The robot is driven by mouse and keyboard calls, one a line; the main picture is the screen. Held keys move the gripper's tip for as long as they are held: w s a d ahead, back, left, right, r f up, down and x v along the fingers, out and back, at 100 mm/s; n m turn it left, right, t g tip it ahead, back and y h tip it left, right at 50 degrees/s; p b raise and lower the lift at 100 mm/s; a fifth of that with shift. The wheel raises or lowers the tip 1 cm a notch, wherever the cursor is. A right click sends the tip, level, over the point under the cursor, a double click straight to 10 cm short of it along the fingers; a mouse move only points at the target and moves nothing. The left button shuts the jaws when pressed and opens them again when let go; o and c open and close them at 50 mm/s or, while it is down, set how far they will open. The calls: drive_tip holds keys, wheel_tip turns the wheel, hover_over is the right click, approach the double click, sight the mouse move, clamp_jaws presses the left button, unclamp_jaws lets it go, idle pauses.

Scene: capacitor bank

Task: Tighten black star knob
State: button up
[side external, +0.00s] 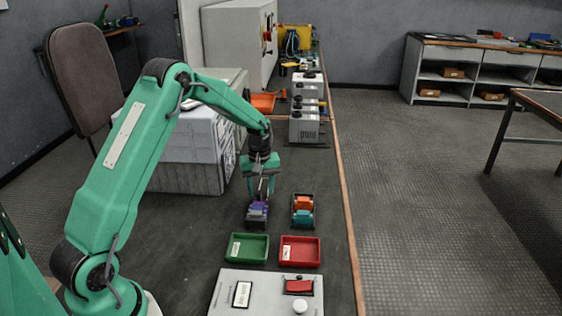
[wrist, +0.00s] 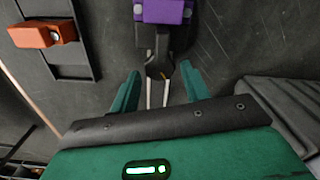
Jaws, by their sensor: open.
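My gripper (side external: 262,188) points down just above a small dark fixture holding a purple block (side external: 257,208). In the wrist view its two green fingers (wrist: 160,88) are spread apart with nothing clamped between them. The purple block (wrist: 163,11) shows at the top edge of that view. A dark part (wrist: 159,66) with two pale rods sits just below it, between and ahead of the fingertips. This may be the black star knob, but its shape is too unclear to tell. In the side view the gripper hides part of the fixture.
A second dark fixture with orange and teal blocks (side external: 302,207) stands to the right; its orange block (wrist: 42,33) shows in the wrist view. A green tray (side external: 235,259), a red tray (side external: 286,263) and a grey control box (side external: 226,301) lie in front. Grey units (side external: 304,127) stand behind.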

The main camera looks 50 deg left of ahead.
drive_tip(key=shift+f, duration=0.25)
drive_tip(key=shift+c, duration=0.5)
drive_tip(key=c, duration=0.7)
